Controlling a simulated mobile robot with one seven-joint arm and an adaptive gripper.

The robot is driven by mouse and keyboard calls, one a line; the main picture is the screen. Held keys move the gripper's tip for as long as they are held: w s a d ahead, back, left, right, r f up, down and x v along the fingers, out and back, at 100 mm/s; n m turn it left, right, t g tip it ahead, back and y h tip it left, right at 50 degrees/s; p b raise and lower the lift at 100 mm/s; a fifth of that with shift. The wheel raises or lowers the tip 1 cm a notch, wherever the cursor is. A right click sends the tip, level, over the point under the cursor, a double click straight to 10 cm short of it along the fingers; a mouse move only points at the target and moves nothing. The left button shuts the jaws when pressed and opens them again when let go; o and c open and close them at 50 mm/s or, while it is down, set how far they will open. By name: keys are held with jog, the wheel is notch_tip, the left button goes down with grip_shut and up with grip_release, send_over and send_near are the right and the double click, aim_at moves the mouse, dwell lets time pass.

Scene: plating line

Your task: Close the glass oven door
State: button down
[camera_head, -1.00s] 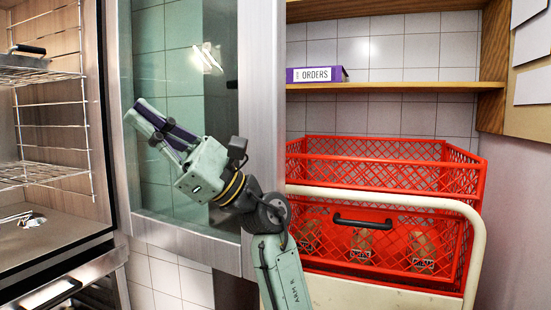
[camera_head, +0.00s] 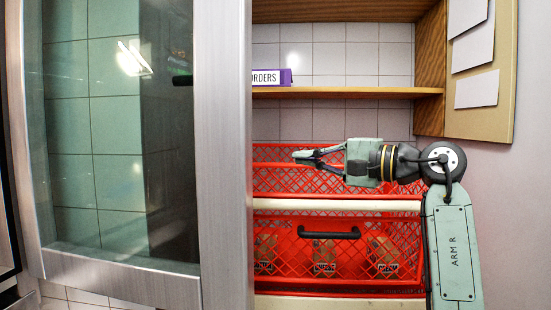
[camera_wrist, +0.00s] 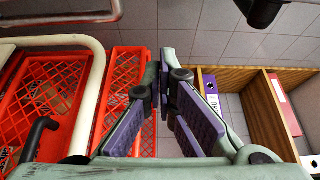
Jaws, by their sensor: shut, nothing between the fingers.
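The glass oven door (camera_head: 222,170) stands open at the left of the head view, its glass pane in a wide brushed-metal frame. A dark handle piece (camera_head: 183,80) shows near the pane's right side. My gripper (camera_head: 300,156) is to the right of the door, pointing left toward its frame edge, with no contact visible. Its fingers are shut and empty. In the wrist view my gripper (camera_wrist: 168,95) shows its purple pads close together. The oven's inside is out of view.
Red crates (camera_head: 280,232) stand on a cream-framed cart behind and below my gripper. A wooden shelf (camera_head: 350,92) holds a purple ORDERS binder (camera_head: 285,77). A board with white cards (camera_head: 478,90) is on the right wall.

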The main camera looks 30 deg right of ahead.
jog(key=w+a+p, duration=0.1)
jog(key=w+a, duration=0.3)
jog(key=a, duration=0.3)
jog(key=shift+w+a, duration=0.15)
jog(key=shift+w, duration=0.25)
